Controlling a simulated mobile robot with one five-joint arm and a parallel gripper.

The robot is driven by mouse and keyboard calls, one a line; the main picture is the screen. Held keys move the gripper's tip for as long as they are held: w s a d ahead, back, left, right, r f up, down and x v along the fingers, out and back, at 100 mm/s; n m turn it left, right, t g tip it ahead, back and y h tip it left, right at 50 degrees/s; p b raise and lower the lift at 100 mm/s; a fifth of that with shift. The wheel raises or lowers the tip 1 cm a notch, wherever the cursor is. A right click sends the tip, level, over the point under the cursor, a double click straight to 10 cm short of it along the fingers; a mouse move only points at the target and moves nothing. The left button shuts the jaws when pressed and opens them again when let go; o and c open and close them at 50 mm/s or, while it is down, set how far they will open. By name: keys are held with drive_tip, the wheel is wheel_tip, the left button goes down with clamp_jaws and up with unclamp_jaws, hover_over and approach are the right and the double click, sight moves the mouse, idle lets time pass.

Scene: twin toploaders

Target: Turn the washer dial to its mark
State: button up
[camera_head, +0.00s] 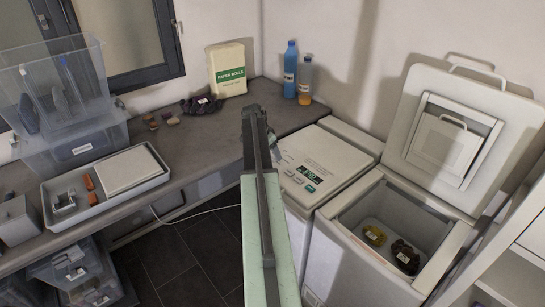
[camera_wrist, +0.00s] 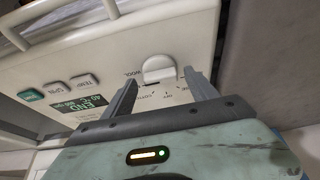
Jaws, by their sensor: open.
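The closed white toploader (camera_head: 325,158) stands in the middle right of the head view, with a lit display (camera_head: 308,171) on its front panel. A white rounded dial (camera_wrist: 158,69) sits on the panel, ringed by small markings, one reading WOOL. Which mark it points to is not clear. My gripper (camera_wrist: 160,78) is open, its fingertips just short of the dial, one to each side; contact is not visible. My arm hides the dial in the head view.
A second toploader (camera_head: 335,260) stands open at right, lid (camera_head: 440,140) raised, with yellow and dark items inside. A grey counter (camera_head: 195,150) at left holds bins, a tray (camera_head: 105,185) and a paper bag (camera_head: 228,70). Blue (camera_head: 291,70) and orange (camera_head: 305,82) bottles stand behind.

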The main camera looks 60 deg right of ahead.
drive_tip(key=shift+r, duration=0.1)
drive_tip(key=c, duration=1.4)
drive_tip(key=shift+o, duration=0.2)
drive_tip(key=shift+s+d, duration=0.15)
drive_tip(key=shift+n, duration=0.3)
drive_tip(key=n, duration=0.1)
drive_tip(key=n+t, duration=0.1)
drive_tip(key=shift+s+a+n, duration=0.1)
drive_tip(key=shift+a+n, duration=0.2)
drive_tip(key=shift+n, duration=0.1)
drive_tip(key=n+t, duration=0.2)
drive_tip(key=n, duration=0.2)
drive_tip(key=shift+s+d, duration=0.1)
drive_tip(key=n, duration=0.3)
drive_tip(key=n+t+y, duration=0.1)
drive_tip(key=n, duration=0.1)
drive_tip(key=shift+s+d+n+t, duration=0.1)
drive_tip(key=shift+d+n+t, duration=0.05)
drive_tip(key=shift+n+t, duration=0.2)
drive_tip(key=shift+d+n+t+y, duration=0.1)
drive_tip(key=shift+n+t+y, duration=0.25)
drive_tip(key=shift+n, duration=0.8)
drive_tip(key=shift+n+t+y, duration=0.1)
drive_tip(key=shift+n+y, duration=0.35)
drive_tip(key=shift+n, duration=0.65)
